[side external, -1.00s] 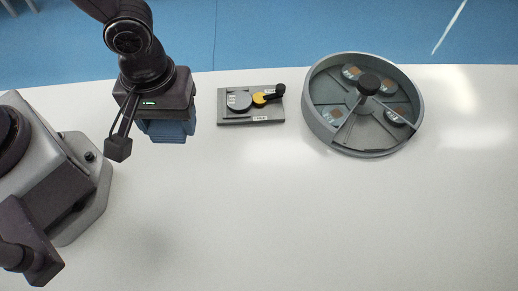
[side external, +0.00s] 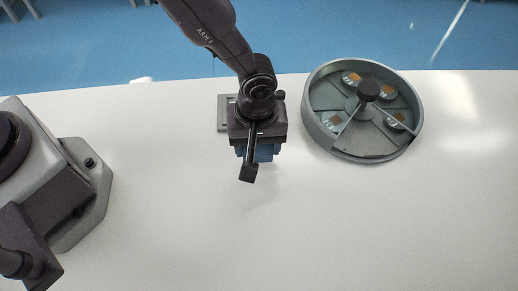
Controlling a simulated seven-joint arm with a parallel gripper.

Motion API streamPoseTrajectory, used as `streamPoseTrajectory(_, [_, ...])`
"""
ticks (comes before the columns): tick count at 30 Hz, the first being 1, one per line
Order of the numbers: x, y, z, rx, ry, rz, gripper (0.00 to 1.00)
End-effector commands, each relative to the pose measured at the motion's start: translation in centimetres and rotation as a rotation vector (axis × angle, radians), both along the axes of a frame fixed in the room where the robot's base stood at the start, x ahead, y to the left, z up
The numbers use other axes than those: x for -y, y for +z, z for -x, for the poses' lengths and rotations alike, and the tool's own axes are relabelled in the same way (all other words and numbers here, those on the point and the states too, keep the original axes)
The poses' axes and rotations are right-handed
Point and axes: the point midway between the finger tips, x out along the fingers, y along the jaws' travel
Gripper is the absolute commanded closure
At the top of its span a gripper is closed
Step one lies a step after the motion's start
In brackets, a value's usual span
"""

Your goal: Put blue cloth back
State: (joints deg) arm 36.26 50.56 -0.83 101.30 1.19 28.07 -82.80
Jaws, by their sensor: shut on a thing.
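My gripper (side external: 258,142) hangs over the back middle of the white table, seen from above with its fingers mostly hidden under its body. It is shut on the blue cloth (side external: 266,153), whose blue edge shows below the gripper body. How high the cloth is above the table I cannot tell. A grey plate fixture (side external: 224,112) lies behind and partly under the gripper. Only its left part shows; its disc and yellow lever are hidden by my arm.
A round grey tray (side external: 312,123) with a dark central knob and several orange-marked discs in its compartments stands right of the gripper. A small white patch (side external: 141,80) shows at the table's back edge. The front and right of the table (side external: 330,230) are clear.

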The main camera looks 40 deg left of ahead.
Motion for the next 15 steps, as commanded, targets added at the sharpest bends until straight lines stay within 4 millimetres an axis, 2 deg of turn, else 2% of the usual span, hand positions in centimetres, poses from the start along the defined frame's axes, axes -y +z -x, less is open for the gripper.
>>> streamPoseTrajectory(7, [0.2, -3.2, -0.2, -0.003, 0.001, -0.001, 0.63])
streamPoseTrajectory(15, [0.2, -3.4, -0.3, 0.001, 0.0, 0.001, 0.63])
